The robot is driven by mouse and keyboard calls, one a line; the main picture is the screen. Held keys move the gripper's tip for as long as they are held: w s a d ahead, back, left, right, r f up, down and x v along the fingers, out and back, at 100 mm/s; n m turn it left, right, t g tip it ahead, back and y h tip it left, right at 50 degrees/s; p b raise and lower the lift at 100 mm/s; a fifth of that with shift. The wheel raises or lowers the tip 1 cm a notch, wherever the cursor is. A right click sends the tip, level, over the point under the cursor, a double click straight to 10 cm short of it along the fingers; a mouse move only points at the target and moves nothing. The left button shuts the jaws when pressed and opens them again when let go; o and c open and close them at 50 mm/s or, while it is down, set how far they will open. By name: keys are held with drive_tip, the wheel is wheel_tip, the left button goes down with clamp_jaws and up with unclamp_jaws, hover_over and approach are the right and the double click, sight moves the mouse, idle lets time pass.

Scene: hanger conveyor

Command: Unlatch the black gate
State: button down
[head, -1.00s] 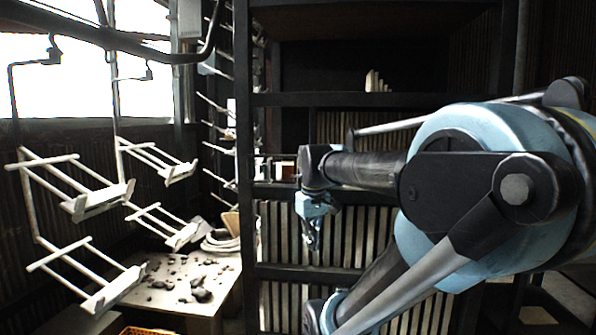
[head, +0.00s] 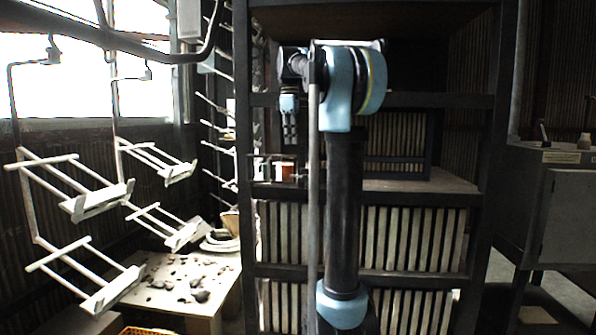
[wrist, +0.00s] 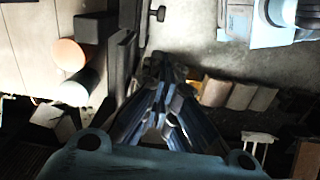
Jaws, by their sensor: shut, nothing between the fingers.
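My gripper (head: 290,132) points down in front of the shelf rack, left of my upright arm link. Its fingers are together and empty; they also show in the wrist view (wrist: 160,88). A dark-framed slatted panel (head: 398,140) stands in the rack's middle bay, partly behind my arm; I cannot tell for certain that it is the black gate. In the wrist view a black bar (wrist: 121,65) lies left of the fingertips, and a small black knob (wrist: 158,14) shows beyond them. I cannot make out a latch or whether my fingers touch anything.
Below my gripper, a reddish cylinder (head: 287,169) sits at the rack's left post. White hangers (head: 98,203) hang at the left over a table (head: 150,265) strewn with dark lumps. A grey cabinet (head: 563,215) stands at right. The rack's middle shelf (head: 425,183) has bare room.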

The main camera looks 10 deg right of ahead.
drive_tip(key=shift+w+r+n, duration=0.4)
drive_tip(key=shift+w+r, duration=0.25)
drive_tip(key=shift+w, duration=0.3)
approach(301, 177)
drive_tip(key=a+f, duration=0.3)
drive_tip(key=shift+s+d+f, duration=0.2)
drive_tip(key=shift+d+f, duration=0.4)
drive_tip(key=shift+f, duration=0.15)
drive_tip(key=shift+s+d+f, duration=0.2)
drive_tip(key=shift+d+f, duration=0.35)
drive_tip(key=shift+f, duration=0.2)
